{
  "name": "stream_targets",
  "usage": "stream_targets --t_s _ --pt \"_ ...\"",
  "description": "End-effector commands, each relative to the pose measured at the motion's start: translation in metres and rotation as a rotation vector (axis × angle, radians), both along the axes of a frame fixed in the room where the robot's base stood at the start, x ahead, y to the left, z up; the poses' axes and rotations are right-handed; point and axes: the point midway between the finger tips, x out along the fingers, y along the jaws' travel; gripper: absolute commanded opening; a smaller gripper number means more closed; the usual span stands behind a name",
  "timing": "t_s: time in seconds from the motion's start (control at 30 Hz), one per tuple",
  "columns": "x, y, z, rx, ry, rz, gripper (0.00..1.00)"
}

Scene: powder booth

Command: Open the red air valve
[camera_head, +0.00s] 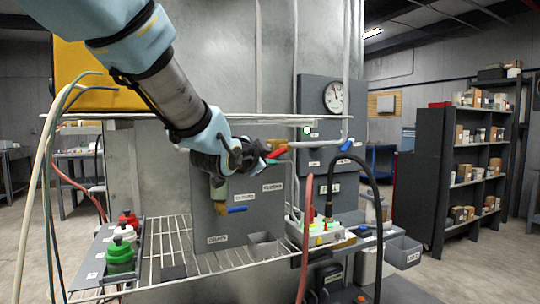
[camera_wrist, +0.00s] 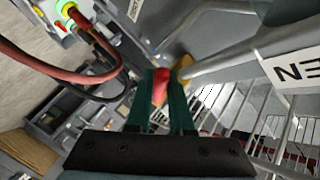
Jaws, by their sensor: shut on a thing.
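The red valve handle (camera_head: 277,153) sits on a brass valve body on the grey panel in the head view. My gripper (camera_head: 266,158) reaches it from the left, its fingers at the handle. In the wrist view the red handle (camera_wrist: 161,86) lies between the two green fingers of my gripper (camera_wrist: 167,95), which are shut on it. The brass valve body (camera_wrist: 183,68) and a grey pipe show just beyond. The far end of the handle is partly hidden by the fingers.
A blue-handled valve (camera_head: 236,210) hangs lower on the panel (camera_head: 220,225). Another blue handle (camera_head: 347,145) is at the right on a pipe. Red and black hoses hang at the right.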

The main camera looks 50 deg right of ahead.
Motion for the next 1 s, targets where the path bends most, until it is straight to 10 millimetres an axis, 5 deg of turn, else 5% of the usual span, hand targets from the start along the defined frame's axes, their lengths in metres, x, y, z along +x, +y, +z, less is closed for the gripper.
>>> stream_targets --t_s 0.5,1.0 --pt "0.000 0.004 0.023 0.324 -0.124 -0.003 0.00" --pt "0.001 0.004 0.024 0.401 -0.155 -0.001 0.00"
